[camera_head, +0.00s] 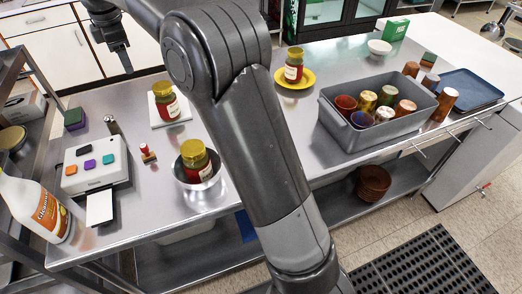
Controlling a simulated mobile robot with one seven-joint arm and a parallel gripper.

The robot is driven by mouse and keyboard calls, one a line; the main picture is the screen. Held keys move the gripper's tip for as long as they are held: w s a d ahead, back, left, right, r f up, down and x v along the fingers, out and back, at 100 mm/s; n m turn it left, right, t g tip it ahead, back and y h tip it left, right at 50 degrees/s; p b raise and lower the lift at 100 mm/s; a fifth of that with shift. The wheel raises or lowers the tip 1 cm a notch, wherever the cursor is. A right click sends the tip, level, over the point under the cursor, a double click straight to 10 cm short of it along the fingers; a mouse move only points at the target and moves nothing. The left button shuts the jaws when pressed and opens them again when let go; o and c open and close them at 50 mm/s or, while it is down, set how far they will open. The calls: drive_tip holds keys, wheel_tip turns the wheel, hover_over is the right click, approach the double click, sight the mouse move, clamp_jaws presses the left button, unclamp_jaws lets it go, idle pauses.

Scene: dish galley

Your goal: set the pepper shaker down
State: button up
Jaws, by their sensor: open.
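A small metallic shaker with a dark top (113,125), which looks like the pepper shaker, stands upright on the steel counter (135,190) behind a white device with coloured buttons. My gripper (119,62) is at the upper left, pointing down near the counter's far edge. It is open and no object shows between its fingers. It is apart from the shaker, which is lower in the picture.
Red jars stand on a white board (155,117), in a metal bowl (178,178) and on a yellow plate (281,82). A stamp (147,153) lies near the device (95,172). A spray bottle (35,208) is at left. A grey bin (345,137) holds several cups.

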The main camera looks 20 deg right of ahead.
drive_tip(key=s+d+r+m+t, duration=0.1)
drive_tip(key=s+d+r+m, duration=0.1)
drive_tip(key=s+d+m, duration=0.45)
drive_tip(key=s+d+r+m+t, duration=0.1)
drive_tip(key=s+d+r+m, duration=0.15)
drive_tip(key=s+d, duration=0.7)
drive_tip(key=s+d+f+m, duration=0.2)
drive_tip(key=s+f+m, duration=0.1)
drive_tip(key=s, duration=0.4)
drive_tip(key=s+d+f+m+t, duration=0.1)
drive_tip(key=s+d+f+m, duration=0.1)
drive_tip(key=s+f+m, duration=0.2)
drive_tip(key=s+d+f+m, duration=0.2)
drive_tip(key=s+f+m, duration=0.1)
drive_tip(key=s, duration=0.8)
drive_tip(key=shift+d+f+m, duration=0.15)
drive_tip(key=shift+f+m, duration=0.25)
drive_tip(key=shift+f, duration=0.15)
